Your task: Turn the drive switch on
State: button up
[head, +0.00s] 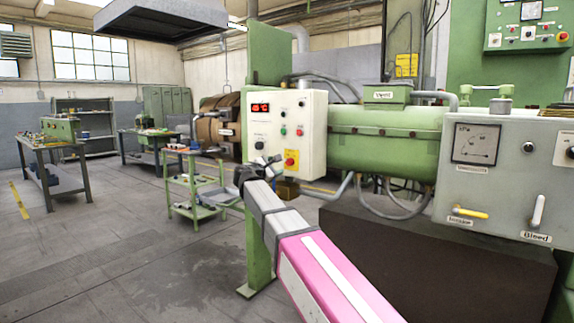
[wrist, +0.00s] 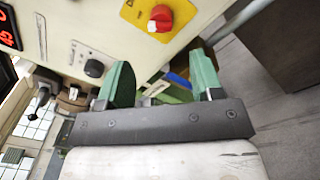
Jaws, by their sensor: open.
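A white control panel (head: 299,125) stands on a green post, with a red digital display at its upper left. A black rotary knob (head: 259,145) sits at its lower left, and a red rotary knob on a yellow plate (head: 291,160) at its lower right. The labels are too small to read, so I cannot tell which is the drive switch. In the wrist view the black knob (wrist: 94,68) is just left of my gripper (wrist: 160,84), and the red knob (wrist: 160,18) is above it. My gripper (head: 262,162) is open and empty, in front of the panel's lower part.
A green tool cart (head: 195,190) stands left of the panel. A green extruder barrel (head: 388,145) runs behind it to the right. A grey gauge box (head: 505,185) with two handles is at the right.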

aim_at(287, 163)
jog(key=x, duration=0.9)
jog(key=shift+w+d, duration=0.2)
jog(key=shift+w, duration=0.15)
jog(key=c, duration=0.9)
